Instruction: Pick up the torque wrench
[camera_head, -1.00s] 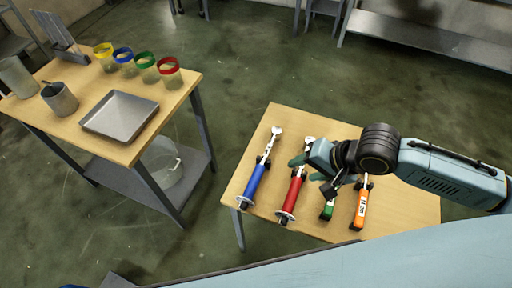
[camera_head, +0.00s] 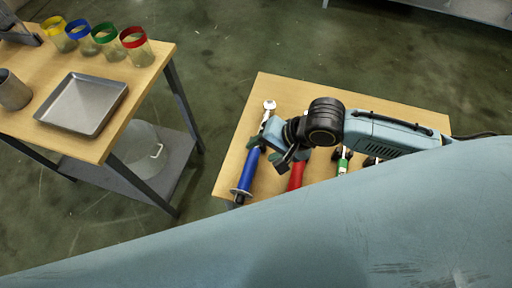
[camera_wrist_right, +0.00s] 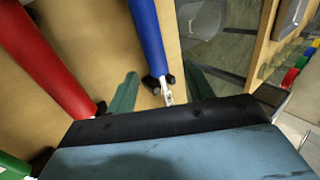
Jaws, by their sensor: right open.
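Several wrench-like tools with coloured handles lie side by side on a small wooden table (camera_head: 265,90); I cannot tell by name which is the torque wrench. The blue-handled tool (camera_head: 248,175) is leftmost, with its metal head towards the far edge. The red-handled tool (camera_head: 296,175) lies beside it, partly hidden by my arm, and a green-handled one (camera_head: 343,166) is farther right. My right gripper (camera_head: 268,144) is above the blue tool, open and empty. In the right wrist view its two fingers (camera_wrist_right: 162,93) are on either side of the blue tool (camera_wrist_right: 148,35). My left gripper is not in view.
A second wooden table (camera_head: 150,55) at the left holds a metal tray (camera_head: 82,103), several jars with coloured rims (camera_head: 137,48) and a metal cup (camera_head: 13,92). A pot (camera_head: 140,150) stands on its lower shelf. Floor separates the tables.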

